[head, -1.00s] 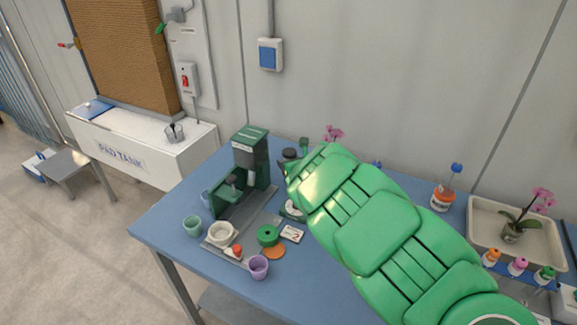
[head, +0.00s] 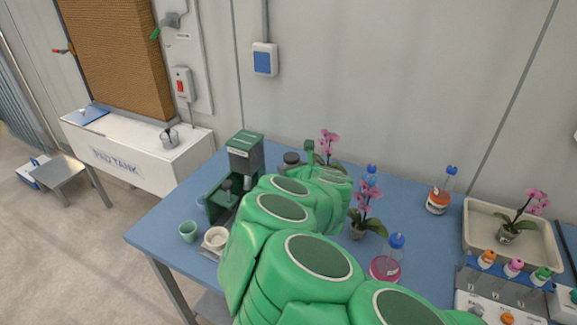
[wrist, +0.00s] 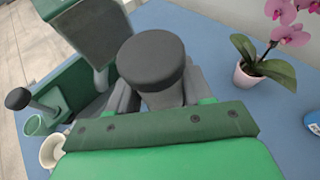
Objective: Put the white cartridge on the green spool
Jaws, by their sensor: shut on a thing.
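My gripper shows in the wrist view (wrist: 158,92), its grey fingers closed on either side of a pale grey-white body with a wide dark round cap. I take this to be the white cartridge (wrist: 163,98); its lower part is hidden behind my palm. The green spool is hidden behind my arm in the head view and does not show in the wrist view.
Potted orchids (head: 362,222) and a pink bottle (head: 386,262) stand right of my arm. Blue table (head: 160,232) is bare at the left.

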